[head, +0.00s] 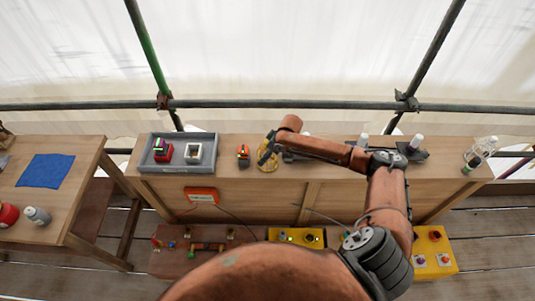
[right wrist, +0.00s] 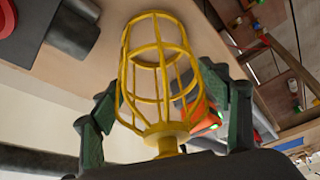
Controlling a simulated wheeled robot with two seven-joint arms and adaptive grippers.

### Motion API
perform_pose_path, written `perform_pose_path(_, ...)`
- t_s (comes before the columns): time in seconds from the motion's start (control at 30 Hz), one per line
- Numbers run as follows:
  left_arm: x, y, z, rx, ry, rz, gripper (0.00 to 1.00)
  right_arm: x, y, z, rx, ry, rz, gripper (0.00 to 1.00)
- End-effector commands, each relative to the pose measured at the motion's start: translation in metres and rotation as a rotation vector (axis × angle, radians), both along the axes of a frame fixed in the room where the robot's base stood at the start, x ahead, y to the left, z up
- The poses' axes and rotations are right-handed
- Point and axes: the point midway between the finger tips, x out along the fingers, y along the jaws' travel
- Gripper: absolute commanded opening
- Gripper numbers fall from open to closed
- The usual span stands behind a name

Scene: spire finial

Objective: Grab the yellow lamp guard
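The yellow lamp guard (right wrist: 160,75) is a wire cage with a narrow round base. In the right wrist view its base is close to my palm and its wide ring points away toward the wooden bench. My right gripper (right wrist: 165,90) has a green-grey finger on each side of the cage, close against the wires. I cannot tell whether the fingers press on it. In the head view the guard (head: 267,161) is at the bench's middle, partly covered by my right gripper (head: 266,152). My left gripper is not in view.
A grey tray (head: 143,163) with a red and a white item stands left of the guard, and a small orange-black device (head: 243,154) stands between. White-capped items and a clear bottle (head: 484,149) stand on the right. A table with a blue cloth (head: 45,170) is at left.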

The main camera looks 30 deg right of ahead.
Motion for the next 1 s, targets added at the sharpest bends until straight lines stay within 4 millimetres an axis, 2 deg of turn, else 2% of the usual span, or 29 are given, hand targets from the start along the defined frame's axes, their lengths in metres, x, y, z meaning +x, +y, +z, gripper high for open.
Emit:
perform_pose_path(0.1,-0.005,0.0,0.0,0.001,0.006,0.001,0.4,0.0,0.0,0.0,0.0,0.0,0.0,0.59)
perform_pose_path(0.37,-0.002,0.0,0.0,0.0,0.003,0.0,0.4,0.0,0.0,0.0,0.0,0.0,0.0,0.42)
perform_pose_path(0.73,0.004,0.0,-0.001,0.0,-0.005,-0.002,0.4,0.001,-0.001,0.006,-0.001,-0.003,-0.001,0.42)
perform_pose_path(0.93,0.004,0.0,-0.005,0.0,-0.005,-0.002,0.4,0.001,-0.001,0.031,0.0,-0.004,-0.001,0.42)
perform_pose_path(1.0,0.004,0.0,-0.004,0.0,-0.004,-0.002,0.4,-0.01,0.0,0.043,-0.001,-0.002,0.001,0.42)
